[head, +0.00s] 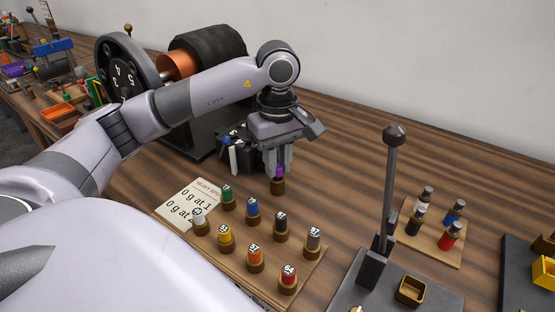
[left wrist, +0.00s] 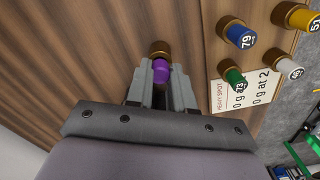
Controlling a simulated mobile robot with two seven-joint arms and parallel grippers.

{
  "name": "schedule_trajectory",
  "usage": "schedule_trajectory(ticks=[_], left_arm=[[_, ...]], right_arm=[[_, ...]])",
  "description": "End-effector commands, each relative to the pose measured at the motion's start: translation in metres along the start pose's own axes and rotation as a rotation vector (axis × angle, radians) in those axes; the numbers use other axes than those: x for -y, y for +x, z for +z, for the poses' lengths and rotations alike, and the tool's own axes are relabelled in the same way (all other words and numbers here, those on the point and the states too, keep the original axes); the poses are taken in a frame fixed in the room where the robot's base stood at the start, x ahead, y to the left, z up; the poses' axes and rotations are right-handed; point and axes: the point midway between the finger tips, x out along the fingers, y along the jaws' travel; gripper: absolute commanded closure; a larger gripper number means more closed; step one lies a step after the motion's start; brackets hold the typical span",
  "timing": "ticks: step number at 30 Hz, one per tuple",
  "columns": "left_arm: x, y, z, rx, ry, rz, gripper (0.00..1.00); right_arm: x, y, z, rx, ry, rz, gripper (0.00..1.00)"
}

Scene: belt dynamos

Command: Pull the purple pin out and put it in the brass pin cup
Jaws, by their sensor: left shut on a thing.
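My left gripper (head: 279,170) points down and is shut on the purple pin (head: 280,173), the only purple pin I can make out. A brass collar or base (head: 278,187) shows just below the purple part; I cannot tell whether it belongs to the pin or is a separate socket. The left wrist view shows the purple pin (left wrist: 161,71) between the fingers, with the brass part (left wrist: 159,48) beyond it. A small square brass cup (head: 411,291) sits on a grey plate at the lower right and looks empty. My right gripper is not in view.
A wooden board (head: 190,234) with several numbered, coloured pegs lies in front of the gripper. A tall dark lever (head: 388,185) stands between it and the brass cup. A small rack (head: 440,250) of pegs is at the right. A drum machine (head: 210,55) stands behind the arm.

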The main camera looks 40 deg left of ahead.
Motion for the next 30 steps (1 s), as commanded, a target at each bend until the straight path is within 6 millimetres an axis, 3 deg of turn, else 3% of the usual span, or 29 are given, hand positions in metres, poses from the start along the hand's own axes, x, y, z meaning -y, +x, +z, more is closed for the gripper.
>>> schedule_trajectory(ticks=[7,8,10,20,30], left_arm=[[0.000,0.007,0.000,0.000,0.000,0.000,1.00],[0.000,0.006,0.000,0.000,0.000,0.000,0.72],[0.000,0.006,0.000,0.000,0.000,0.000,0.49],[0.000,0.004,0.000,-0.001,0.000,0.001,0.48],[-0.001,-0.049,0.000,-0.002,0.000,0.004,0.48]], right_arm=[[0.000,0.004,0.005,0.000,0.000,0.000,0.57],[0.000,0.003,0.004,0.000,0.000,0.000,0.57],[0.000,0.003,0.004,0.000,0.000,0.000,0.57],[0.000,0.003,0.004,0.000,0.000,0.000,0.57],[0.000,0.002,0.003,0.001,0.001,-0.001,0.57]])
